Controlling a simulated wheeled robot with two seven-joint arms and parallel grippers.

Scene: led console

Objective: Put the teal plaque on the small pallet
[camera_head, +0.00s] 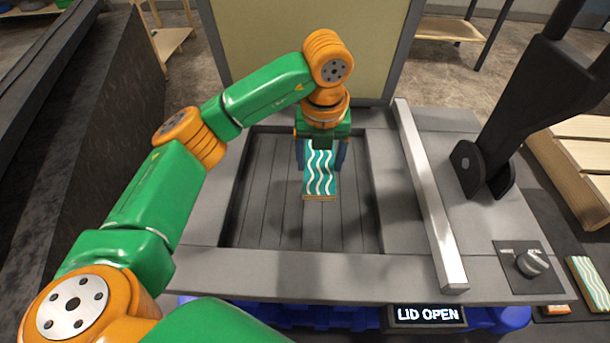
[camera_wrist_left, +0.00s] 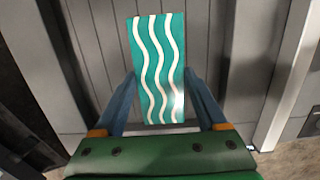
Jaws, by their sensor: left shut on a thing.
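The teal plaque (camera_head: 320,173) has white wavy lines and a wooden edge. My left gripper (camera_head: 321,158) is shut on it, with a blue finger on each side. It is over the slatted grey floor of the console's open recess (camera_head: 268,190); I cannot tell its exact height. In the left wrist view the plaque (camera_wrist_left: 158,68) sits between the fingers of my left gripper (camera_wrist_left: 160,95). A light wooden slatted pallet (camera_head: 585,160) is at the right edge, partly cut off. My right gripper is not in view.
A second teal wavy plaque (camera_head: 590,282) and an orange-topped piece (camera_head: 556,310) lie at lower right. A pale bar (camera_head: 430,200) and a black hinged arm (camera_head: 505,120) stand between recess and pallet. A knob (camera_head: 532,262) and a "LID OPEN" display (camera_head: 427,314) are at the front.

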